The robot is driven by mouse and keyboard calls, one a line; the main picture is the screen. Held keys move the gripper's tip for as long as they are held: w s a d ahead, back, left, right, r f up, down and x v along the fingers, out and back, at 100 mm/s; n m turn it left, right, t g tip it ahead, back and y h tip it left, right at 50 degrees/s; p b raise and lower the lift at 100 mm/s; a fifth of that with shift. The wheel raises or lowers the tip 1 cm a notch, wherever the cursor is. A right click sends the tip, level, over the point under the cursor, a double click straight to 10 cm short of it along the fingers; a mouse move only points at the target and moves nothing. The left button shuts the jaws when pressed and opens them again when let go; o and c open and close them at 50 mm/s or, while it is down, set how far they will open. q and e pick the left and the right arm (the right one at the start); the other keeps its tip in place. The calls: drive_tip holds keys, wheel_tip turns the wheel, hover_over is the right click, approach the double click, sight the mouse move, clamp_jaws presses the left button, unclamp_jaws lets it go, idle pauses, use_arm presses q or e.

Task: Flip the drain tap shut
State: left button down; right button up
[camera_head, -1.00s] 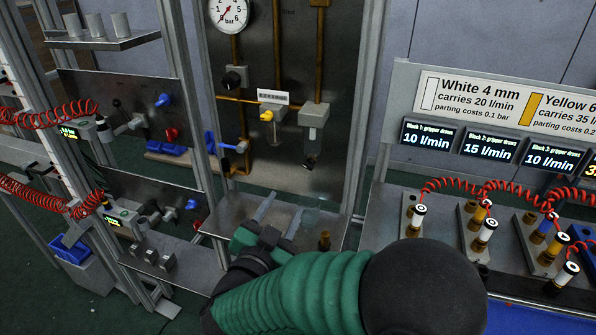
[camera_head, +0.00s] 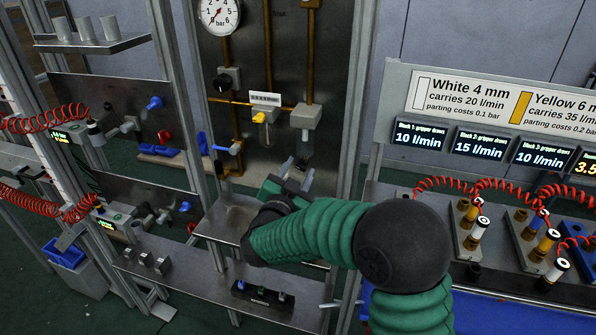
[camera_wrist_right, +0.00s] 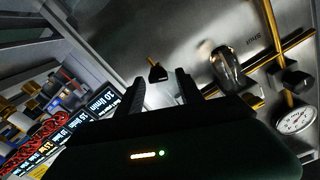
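A filter block (camera_head: 305,117) hangs on the steel panel, with a bowl below it that is partly hidden in the head view. A dark fitting (camera_head: 304,161) low on the bowl looks like the drain tap. In the right wrist view a small black lever on a brass stem (camera_wrist_right: 157,72) shows beyond and between my fingertips, apart from them. The clear bowl (camera_wrist_right: 227,70) is to its right. My right gripper (camera_head: 297,172) is open and empty, its fingertips just below and beside the dark fitting. It also shows in the right wrist view (camera_wrist_right: 160,82). My left gripper is not visible.
A pressure gauge (camera_head: 220,14), black knob (camera_head: 228,80), yellow-handled valve (camera_head: 259,118) and blue lever (camera_head: 221,149) share the panel. A steel shelf (camera_head: 222,222) lies below. Blocks with red coiled hoses (camera_head: 478,185) stand at right. A "Shut" label (camera_wrist_right: 252,40) shows on the panel.

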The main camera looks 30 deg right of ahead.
drive_tip(key=shift+d+f, duration=0.1)
drive_tip(key=shift+d, duration=0.1)
drive_tip(key=c, duration=0.5)
clamp_jaws()
drive_tip(key=n+p, duration=0.4)
drive_tip(key=shift+w+a+r+p, duration=0.1)
drive_tip(key=shift+a+r+p, duration=0.1)
drive_tip(key=shift+r+p, duration=0.2)
drive_tip(key=shift+f+n, duration=0.15)
drive_tip(key=shift+n, duration=0.25)
drive_tip(key=shift+d+f, duration=0.1)
drive_tip(key=shift+f, duration=0.05)
drive_tip(key=o, duration=0.7)
unclamp_jaws()
drive_tip(key=shift+f, duration=0.1)
